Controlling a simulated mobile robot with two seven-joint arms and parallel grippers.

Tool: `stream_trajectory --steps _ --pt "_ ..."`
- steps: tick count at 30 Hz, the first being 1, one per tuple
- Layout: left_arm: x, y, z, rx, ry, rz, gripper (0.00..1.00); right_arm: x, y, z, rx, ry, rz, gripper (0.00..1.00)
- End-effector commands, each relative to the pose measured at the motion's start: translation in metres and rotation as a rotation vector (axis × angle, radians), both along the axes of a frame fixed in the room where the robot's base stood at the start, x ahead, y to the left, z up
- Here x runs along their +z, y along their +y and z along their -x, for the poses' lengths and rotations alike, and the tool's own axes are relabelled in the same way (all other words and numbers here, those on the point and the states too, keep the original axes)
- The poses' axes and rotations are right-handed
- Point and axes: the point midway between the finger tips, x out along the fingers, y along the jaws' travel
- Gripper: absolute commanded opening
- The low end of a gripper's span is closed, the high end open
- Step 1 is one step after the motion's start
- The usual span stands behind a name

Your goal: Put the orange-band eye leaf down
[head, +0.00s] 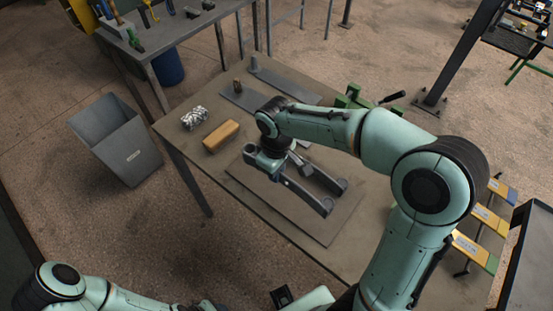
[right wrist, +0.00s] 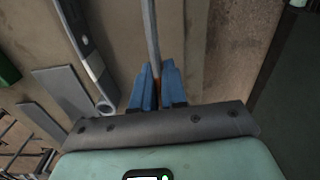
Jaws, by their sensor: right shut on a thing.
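The orange-band eye leaf (head: 303,194) is a long grey bar with a rolled eye at its near-right end in the head view. My right gripper (right wrist: 155,72) is shut on it; in the head view the gripper (head: 270,166) is at its far-left end, partly hidden by my wrist. In the right wrist view the leaf (right wrist: 151,32) runs upward on edge from between the blue fingers, with a little orange showing there. It is over the dark flat plate (head: 312,228) on the table; I cannot tell whether it touches. My left gripper is not clearly visible.
A white-banded eye leaf (head: 328,179) lies just beside the held one, also in the wrist view (right wrist: 88,55). A tan block (head: 220,136), a wire bundle (head: 194,118) and flat grey plates (head: 242,98) are behind. A green vise (head: 352,97) stands at the far edge. The plate's near part is clear.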

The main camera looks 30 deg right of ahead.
Motion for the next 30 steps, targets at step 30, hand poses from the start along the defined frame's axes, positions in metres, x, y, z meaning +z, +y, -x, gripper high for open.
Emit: stream_trajectory --steps 30 --pt "-0.01 0.0 0.007 0.0 0.008 0.0 0.51 -0.076 0.0 -0.001 -0.001 -0.005 0.0 0.0"
